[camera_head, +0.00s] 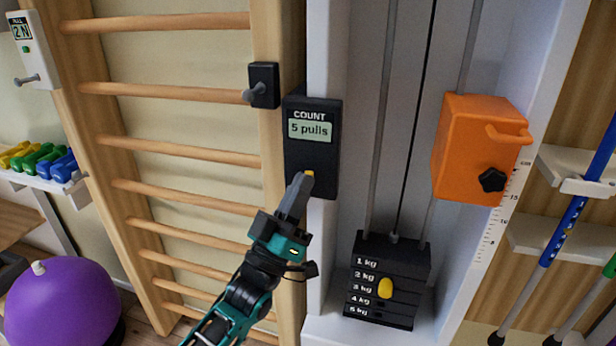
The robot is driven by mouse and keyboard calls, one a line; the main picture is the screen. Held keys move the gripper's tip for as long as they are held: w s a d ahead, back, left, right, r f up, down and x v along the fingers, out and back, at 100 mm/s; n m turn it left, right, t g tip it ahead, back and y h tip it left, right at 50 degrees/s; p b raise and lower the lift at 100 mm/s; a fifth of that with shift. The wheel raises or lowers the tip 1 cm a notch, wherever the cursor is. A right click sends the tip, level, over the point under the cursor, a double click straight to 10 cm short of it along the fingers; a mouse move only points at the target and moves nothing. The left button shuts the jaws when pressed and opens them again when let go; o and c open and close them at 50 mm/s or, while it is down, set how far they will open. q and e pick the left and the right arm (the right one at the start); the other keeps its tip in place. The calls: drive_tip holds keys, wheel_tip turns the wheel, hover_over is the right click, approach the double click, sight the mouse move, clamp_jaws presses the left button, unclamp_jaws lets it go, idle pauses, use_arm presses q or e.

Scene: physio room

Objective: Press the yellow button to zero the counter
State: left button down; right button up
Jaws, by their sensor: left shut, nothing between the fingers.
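The black counter (311,151) is fixed to the white upright, left of the picture's middle. Its display (310,130) reads "5 pulls" under the word COUNT. The yellow button (309,173) is low on the counter's face, and only a small top part of it shows. My left gripper (303,180) is shut and empty, with its fingertips at the button, covering its lower part. I cannot tell whether the fingertips touch it. My right gripper is not in view.
Wooden wall bars (175,91) stand to the left. An orange box (477,148) with a black knob juts out to the right. A black weight stack (388,282) with a yellow pin sits below. A purple ball (62,308) is at the lower left.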

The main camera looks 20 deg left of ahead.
use_arm(q)
drive_tip(key=shift+w, duration=0.25)
drive_tip(key=shift+s, duration=0.15)
idle(0.4)
drive_tip(key=shift+s+p, duration=0.35)
drive_tip(key=shift+s, duration=0.4)
drive_tip(key=s+p, duration=0.2)
drive_tip(key=s, duration=0.3)
drive_tip(key=shift+a, duration=0.1)
idle(0.5)
